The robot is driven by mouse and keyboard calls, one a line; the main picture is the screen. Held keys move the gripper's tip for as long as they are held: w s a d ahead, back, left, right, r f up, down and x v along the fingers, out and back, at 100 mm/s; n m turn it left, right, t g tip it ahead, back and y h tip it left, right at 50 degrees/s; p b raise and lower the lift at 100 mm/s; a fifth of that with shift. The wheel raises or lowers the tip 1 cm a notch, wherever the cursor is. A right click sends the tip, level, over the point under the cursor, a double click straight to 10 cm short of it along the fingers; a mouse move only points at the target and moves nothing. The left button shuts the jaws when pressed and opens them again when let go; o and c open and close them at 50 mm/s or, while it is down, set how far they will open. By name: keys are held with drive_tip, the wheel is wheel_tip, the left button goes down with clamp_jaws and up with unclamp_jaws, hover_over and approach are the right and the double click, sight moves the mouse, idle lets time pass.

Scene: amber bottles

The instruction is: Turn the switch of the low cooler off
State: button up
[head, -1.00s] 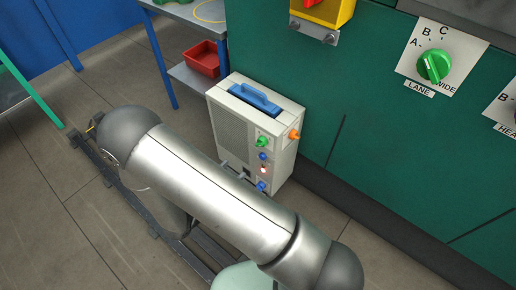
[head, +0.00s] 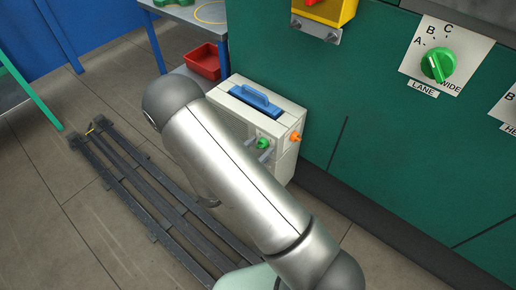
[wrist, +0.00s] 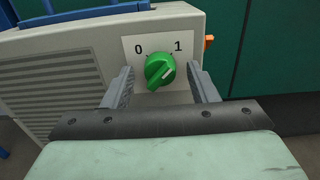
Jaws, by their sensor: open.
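The low cooler (head: 285,118) is a cream box with a blue handle on top, standing on the floor against the green wall. Its green switch (head: 262,143) is on the front; in the wrist view the switch (wrist: 159,70) sits on a white plate marked 0 and 1, its white line pointing up right towards 1. My gripper (wrist: 161,82) is open, one finger on each side of the switch in that view, with gaps to both. I cannot tell how far the fingertips are from the plate. My arm hides the cooler's lower front in the head view.
An orange knob (head: 295,137) sticks out of the cooler's right side. A green LANE knob (head: 437,65) and a yellow box (head: 328,12) are on the green wall. A red bin (head: 203,61) is on a shelf behind.

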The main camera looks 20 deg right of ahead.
drive_tip(key=c, duration=1)
drive_tip(key=shift+o, duration=0.2)
drive_tip(key=shift+n+p, duration=0.3)
drive_tip(key=shift+p, duration=0.05)
drive_tip(key=n+p, duration=0.3)
drive_tip(key=shift+r+n, duration=0.15)
drive_tip(key=shift+n, duration=0.15)
drive_tip(key=n+p, duration=0.3)
drive_tip(key=n, duration=0.1)
drive_tip(key=shift+s+p, duration=0.1)
drive_tip(key=shift+p, duration=0.2)
drive_tip(key=n+p, duration=0.2)
drive_tip(key=n, duration=0.2)
drive_tip(key=n+p, duration=0.2)
drive_tip(key=n, duration=0.3)
drive_tip(key=shift+s+f+n, duration=0.1)
drive_tip(key=shift+f+n, duration=0.1)
drive_tip(key=shift+n, duration=0.1)
drive_tip(key=shift+p, duration=0.3)
